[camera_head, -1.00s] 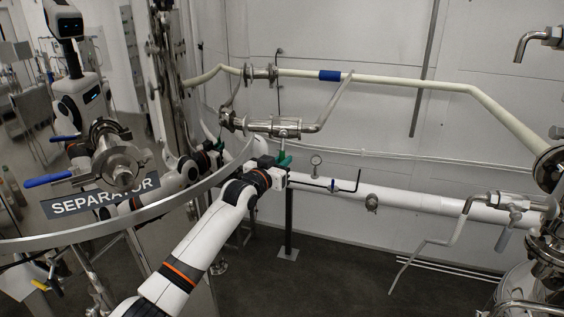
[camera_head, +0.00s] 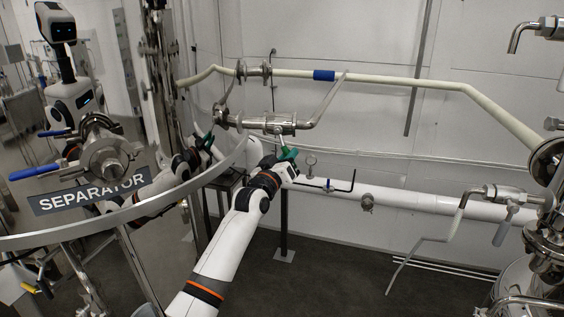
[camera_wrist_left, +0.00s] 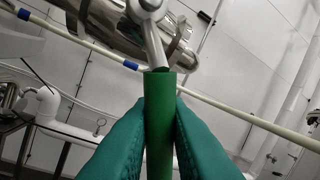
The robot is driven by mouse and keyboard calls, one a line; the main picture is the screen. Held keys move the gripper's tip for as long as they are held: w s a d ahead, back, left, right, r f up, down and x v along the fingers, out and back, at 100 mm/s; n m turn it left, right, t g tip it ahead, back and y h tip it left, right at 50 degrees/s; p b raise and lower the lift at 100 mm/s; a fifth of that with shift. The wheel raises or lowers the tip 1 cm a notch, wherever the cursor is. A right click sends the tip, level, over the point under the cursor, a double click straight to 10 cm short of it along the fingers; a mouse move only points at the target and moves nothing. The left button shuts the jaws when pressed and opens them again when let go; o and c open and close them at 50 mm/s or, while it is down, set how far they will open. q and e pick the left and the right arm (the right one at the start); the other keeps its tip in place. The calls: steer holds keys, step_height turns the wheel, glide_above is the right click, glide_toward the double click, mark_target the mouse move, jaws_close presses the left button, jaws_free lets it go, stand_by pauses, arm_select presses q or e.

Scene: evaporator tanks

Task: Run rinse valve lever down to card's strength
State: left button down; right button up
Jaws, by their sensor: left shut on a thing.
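The rinse valve lever (camera_wrist_left: 159,110) has a green sleeve on a metal stem. In the left wrist view it stands between my green fingers, its stem running up to a steel valve body (camera_wrist_left: 110,25). In the head view this valve (camera_head: 262,122) sits on the upper pipework, and the lever hangs below it, tilted slightly right. My left gripper (camera_head: 287,157) is shut on the green sleeve. Its fingers hide the sleeve's lower sides. My right gripper is not in view. I cannot make out a strength card.
The curved steel tank with the SEPARATOR sign (camera_head: 90,190) stands close on the left and mirrors my body. A white pipe (camera_head: 420,198) with a small gauge (camera_head: 311,163) runs behind the gripper. Steel valves (camera_head: 490,195) stand at right. The floor between is clear.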

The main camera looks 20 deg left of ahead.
arm_select(q)
steer(key=d+n, duration=0.1)
steer(key=n, duration=0.1)
steer(key=r+n+t+y, duration=0.1)
steer(key=n, duration=0.1)
steer(key=shift+w+d, duration=0.1)
steer(key=shift+d, duration=0.3)
steer(key=shift+w+d+r+n+t+y, duration=0.1)
steer(key=shift+d+r+n+t+y, duration=0.2)
steer(key=shift+n, duration=0.4)
steer(key=shift+d+r+n+t+y, duration=0.1)
steer(key=shift+r+n+t+y, duration=0.2)
steer(key=shift+n, duration=0.4)
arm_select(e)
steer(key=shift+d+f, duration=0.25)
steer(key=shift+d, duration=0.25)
arm_select(q)
steer(key=shift+r, duration=0.1)
steer(key=c, duration=1.5)
jaws_free()
steer(key=shift+o, duration=0.2)
